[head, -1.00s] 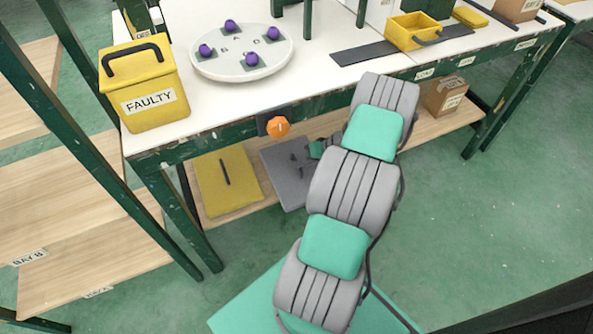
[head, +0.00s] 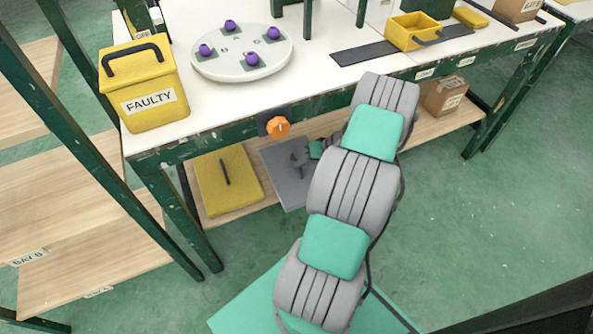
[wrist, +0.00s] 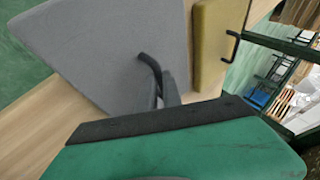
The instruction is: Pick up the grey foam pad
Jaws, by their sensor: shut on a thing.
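The grey foam pad (head: 292,193) lies on the lower wooden shelf under the workbench, beside a yellow pad. In the wrist view the grey pad (wrist: 95,40) fills the upper left, with a dark bent handle (wrist: 148,62) standing up from it. My gripper (head: 299,159) reaches in under the bench edge and is shut on the pad's handle. My arm hides the pad's right side in the head view.
The yellow pad (head: 229,181) with its own black handle lies left of the grey pad. An orange knob (head: 278,126) sits on the bench's front edge just above. A cardboard box (head: 446,96) stands on the shelf at right. A green post (head: 180,215) stands at left.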

